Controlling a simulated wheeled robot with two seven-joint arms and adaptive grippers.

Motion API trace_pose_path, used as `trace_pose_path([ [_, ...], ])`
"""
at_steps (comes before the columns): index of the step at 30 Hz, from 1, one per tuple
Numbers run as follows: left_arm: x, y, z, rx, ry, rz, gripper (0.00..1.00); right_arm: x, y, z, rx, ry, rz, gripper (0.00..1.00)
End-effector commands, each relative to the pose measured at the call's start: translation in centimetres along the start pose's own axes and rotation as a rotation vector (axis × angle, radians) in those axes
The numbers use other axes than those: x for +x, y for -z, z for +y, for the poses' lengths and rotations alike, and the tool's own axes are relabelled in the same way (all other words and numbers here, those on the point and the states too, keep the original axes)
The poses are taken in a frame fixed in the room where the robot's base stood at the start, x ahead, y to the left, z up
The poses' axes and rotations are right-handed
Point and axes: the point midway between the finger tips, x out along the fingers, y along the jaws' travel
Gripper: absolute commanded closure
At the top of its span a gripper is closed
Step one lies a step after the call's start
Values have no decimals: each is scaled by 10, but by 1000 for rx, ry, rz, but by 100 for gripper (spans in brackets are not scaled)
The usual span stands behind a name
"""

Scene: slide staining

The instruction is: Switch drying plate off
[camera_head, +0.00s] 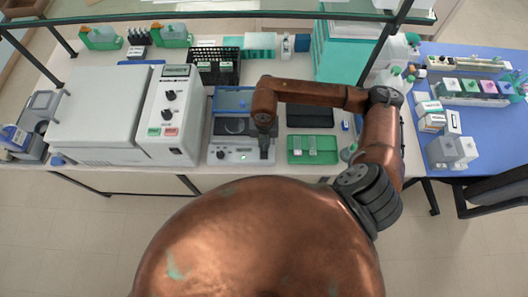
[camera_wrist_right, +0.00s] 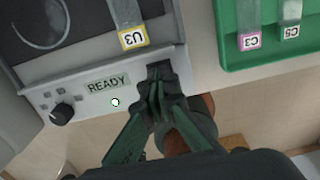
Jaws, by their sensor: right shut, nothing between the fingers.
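The drying plate (camera_head: 228,155) is a grey unit with a dark top on the bench, left of centre in the head view. In the right wrist view, its front panel (camera_wrist_right: 85,107) carries a black knob (camera_wrist_right: 62,112), a small display reading READY (camera_wrist_right: 107,83) and a round white button (camera_wrist_right: 115,102). A slide labelled U3 (camera_wrist_right: 133,38) lies on its top. My right gripper (camera_wrist_right: 158,72) is shut and empty, its fingertips at the right end of the front panel. They cover what is behind them, and I cannot tell whether they touch it. My left gripper is out of view.
A green tray (camera_head: 325,158) with slides, including C3 (camera_wrist_right: 250,41) and C5 (camera_wrist_right: 290,31), is right of the drying plate. A large white machine (camera_head: 100,115) stands on the left. A black rack (camera_head: 232,58) is behind. A blue table (camera_head: 488,125) is at right.

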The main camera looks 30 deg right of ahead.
Motion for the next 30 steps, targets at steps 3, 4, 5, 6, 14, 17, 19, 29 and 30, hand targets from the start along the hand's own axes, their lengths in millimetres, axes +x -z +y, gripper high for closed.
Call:
trace_pose_path([
  [3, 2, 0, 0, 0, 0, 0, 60, 2, 0, 0, 0, 0, 0, 100],
  [4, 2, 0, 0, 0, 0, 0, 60, 3, 0, 0, 0, 0, 0, 100],
  [5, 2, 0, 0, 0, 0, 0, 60, 3, 0, 0, 0, 0, 0, 100],
  [6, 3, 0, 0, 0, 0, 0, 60, 4, 0, 0, 0, 0, 0, 100],
  [14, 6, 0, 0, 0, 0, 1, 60, 8, 0, 0, 0, 0, 0, 100],
  [17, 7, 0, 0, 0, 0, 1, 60, 9, 0, 0, 0, 0, 0, 100],
  [19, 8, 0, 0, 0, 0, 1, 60, 10, 0, 0, 0, 0, 0, 100],
  [29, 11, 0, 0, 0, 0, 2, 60, 14, 0, 0, 0, 0, 1, 100],
  [30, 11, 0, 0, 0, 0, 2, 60, 14, 0, 0, 0, 0, 1, 100],
])
